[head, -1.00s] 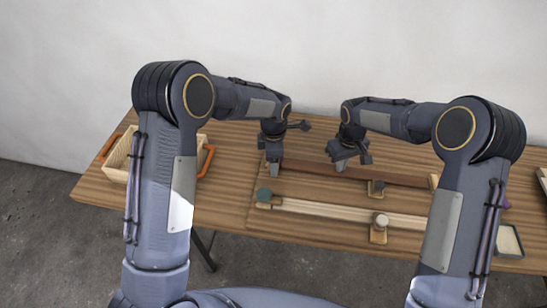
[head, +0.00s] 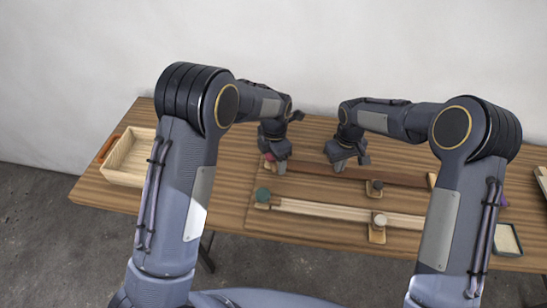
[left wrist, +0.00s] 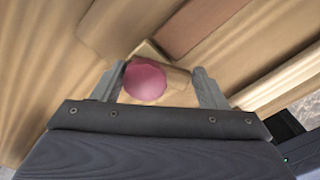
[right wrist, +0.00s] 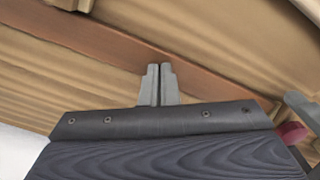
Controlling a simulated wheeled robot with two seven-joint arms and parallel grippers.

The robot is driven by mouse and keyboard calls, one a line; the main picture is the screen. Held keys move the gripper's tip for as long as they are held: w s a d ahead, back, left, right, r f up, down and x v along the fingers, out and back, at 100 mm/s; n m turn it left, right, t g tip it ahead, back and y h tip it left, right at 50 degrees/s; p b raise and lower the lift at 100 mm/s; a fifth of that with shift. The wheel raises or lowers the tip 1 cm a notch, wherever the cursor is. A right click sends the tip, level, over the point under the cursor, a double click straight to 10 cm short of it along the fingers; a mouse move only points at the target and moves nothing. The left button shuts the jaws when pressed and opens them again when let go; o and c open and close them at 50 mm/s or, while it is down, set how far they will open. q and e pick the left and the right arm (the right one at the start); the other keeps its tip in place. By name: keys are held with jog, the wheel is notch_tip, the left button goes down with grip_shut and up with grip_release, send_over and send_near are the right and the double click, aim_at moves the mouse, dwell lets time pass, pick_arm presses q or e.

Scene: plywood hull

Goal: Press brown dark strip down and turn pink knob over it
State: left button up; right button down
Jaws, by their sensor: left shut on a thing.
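The dark brown strip (head: 318,169) lies along the board; it also shows in the left wrist view (left wrist: 200,22) and right wrist view (right wrist: 215,85). The pink knob (left wrist: 145,80) sits on a small wooden block (left wrist: 178,78) near the strip's left end. Its edge shows in the head view (head: 268,157) and right wrist view (right wrist: 292,133). My left gripper (left wrist: 165,85) is shut on the pink knob and its block, one finger on each side. My right gripper (right wrist: 158,85) is shut with nothing between its fingers, tips at the strip; I cannot tell how firmly they touch.
A pale strip (head: 330,209) lies nearer me, with a green knob (head: 263,194) at its left end and a pale knob (head: 380,219) on it. A dark knob (head: 376,186) stands by the brown strip. A wooden box (head: 125,165) is at left, a small tray (head: 507,240) at right.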

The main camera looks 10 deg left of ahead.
jog(key=shift+f, duration=0.1)
pick_arm(q)
jog(key=n, duration=0.5)
jog(key=shift+w+d+n, duration=0.2)
jog(key=shift+w+n, duration=0.05)
jog(key=shift+n, duration=0.05)
jog(key=shift+w+n, duration=0.2)
jog(key=shift+n, duration=1.2)
